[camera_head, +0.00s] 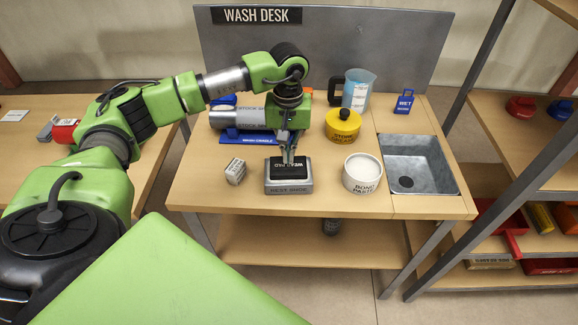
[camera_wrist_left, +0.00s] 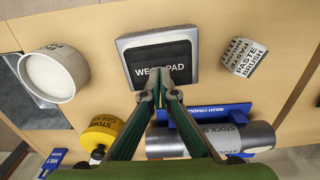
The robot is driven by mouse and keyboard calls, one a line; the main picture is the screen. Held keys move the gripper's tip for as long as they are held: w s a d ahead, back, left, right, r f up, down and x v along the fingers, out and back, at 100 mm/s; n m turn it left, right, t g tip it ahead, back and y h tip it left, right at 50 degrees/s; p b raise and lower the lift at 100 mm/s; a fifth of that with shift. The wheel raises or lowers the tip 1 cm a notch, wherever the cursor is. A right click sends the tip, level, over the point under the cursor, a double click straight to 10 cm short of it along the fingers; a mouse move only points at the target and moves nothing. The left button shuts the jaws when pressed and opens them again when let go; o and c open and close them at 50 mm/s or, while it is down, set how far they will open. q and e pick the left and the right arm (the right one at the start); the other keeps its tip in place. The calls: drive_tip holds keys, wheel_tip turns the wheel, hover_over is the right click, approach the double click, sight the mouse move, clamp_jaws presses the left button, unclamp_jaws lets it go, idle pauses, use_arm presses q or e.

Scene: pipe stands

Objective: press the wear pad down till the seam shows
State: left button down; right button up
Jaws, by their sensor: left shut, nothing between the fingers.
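The black wear pad (camera_wrist_left: 160,62) sits in the grey metal rest shoe (camera_head: 289,187) on the wash desk; it also shows in the head view (camera_head: 282,170). My left gripper (camera_head: 289,159) points down over the pad with its fingertips together and nothing between them. In the left wrist view the fingertips (camera_wrist_left: 163,87) overlap the near edge of the pad and cover part of its lettering. I cannot tell whether they touch it. No seam can be made out. My right gripper is not in view.
A paste brush block (camera_head: 236,171) stands left of the shoe and a bond paste tub (camera_head: 362,174) right. Behind are a yellow stopper grease pot (camera_head: 343,125), a pitcher (camera_head: 358,90) and a steel pipe on a blue wash cradle (camera_head: 248,137). A sink (camera_head: 419,165) is at right.

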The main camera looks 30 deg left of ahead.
use_arm(q)
drive_tip(key=shift+f+b, duration=0.8)
drive_tip(key=shift+f, duration=0.15)
idle(0.4)
drive_tip(key=shift+s+f+b, duration=0.2)
drive_tip(key=shift+b, duration=0.3)
idle(2.1)
drive_tip(key=shift+b, duration=0.3)
idle(1.0)
drive_tip(key=shift+r, duration=0.1)
idle(0.5)
drive_tip(key=shift+w+r+p, duration=0.2)
drive_tip(key=shift+r+p, duration=1.7)
drive_tip(key=shift+r, duration=1.65)
drive_tip(key=shift+r, duration=0.1)
wheel_tip(320, 180, up, 12)
hover_over(288, 165)
